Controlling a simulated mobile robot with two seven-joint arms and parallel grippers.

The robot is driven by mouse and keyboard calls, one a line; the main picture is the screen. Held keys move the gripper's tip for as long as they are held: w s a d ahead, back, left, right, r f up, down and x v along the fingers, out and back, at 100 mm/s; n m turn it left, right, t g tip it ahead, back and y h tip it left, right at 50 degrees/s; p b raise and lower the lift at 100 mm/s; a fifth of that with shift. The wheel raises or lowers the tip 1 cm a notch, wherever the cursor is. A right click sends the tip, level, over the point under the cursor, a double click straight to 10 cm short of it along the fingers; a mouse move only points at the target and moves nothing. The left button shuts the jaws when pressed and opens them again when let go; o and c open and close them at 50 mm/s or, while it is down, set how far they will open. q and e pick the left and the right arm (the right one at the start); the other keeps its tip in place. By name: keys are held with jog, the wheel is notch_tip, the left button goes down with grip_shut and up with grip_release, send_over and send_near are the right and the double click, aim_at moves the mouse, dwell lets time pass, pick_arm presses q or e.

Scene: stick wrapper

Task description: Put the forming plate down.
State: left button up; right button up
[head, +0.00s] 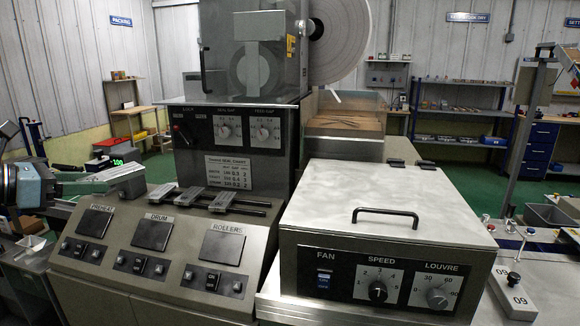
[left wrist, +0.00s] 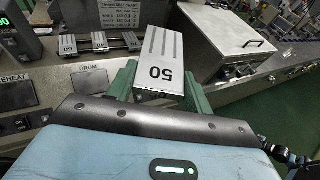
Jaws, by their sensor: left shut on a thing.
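My left gripper (head: 122,183) comes in from the left over the control panel and is shut on a forming plate (head: 117,172). In the left wrist view the forming plate (left wrist: 160,62) is pale, with dark grooves and the number 50, and sits between the green fingers (left wrist: 163,90). In the head view it is held above the left part of the panel, and its underside is hidden. Similar small plates (head: 190,195) lie in a row on dark rails behind the panel; they also show in the left wrist view (left wrist: 68,44). My right gripper is not in view.
The sloped panel has PREHEAT, DRUM (head: 151,234) and ROLLERS pads with switches. A tall machine with a seal chart (head: 231,173) stands behind the rails. A lidded fan box (head: 390,220) stands right.

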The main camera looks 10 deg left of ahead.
pick_arm(q)
jog(key=s+d+f+m+g+h, duration=0.2)
jog(key=d+f, duration=0.9)
jog(key=f, duration=0.1)
jog(key=s+d+f+m+g+h, duration=0.2)
jog(key=s+d+f, duration=0.1)
jog(key=d+f, duration=0.8)
jog(key=shift+d+f+m, duration=0.3)
jog(key=shift+d+f, duration=0.05)
jog(key=shift+f, duration=0.25)
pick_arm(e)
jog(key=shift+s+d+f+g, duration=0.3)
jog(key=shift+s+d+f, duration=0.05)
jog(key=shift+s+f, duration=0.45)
pick_arm(q)
jog(key=shift+f, duration=0.2)
jog(key=d+r+m+g+h, duration=0.1)
jog(key=d+r+m+g, duration=0.2)
jog(key=d, duration=0.4)
jog(key=d+r+m+g+h, duration=0.2)
jog(key=d+r+m+g, duration=0.1)
jog(key=d+m+g, duration=0.2)
jog(key=d+g, duration=0.1)
jog(key=d, duration=0.1)
jog(key=shift+d+r+g, duration=0.35)
jog(key=shift+r+g, duration=0.05)
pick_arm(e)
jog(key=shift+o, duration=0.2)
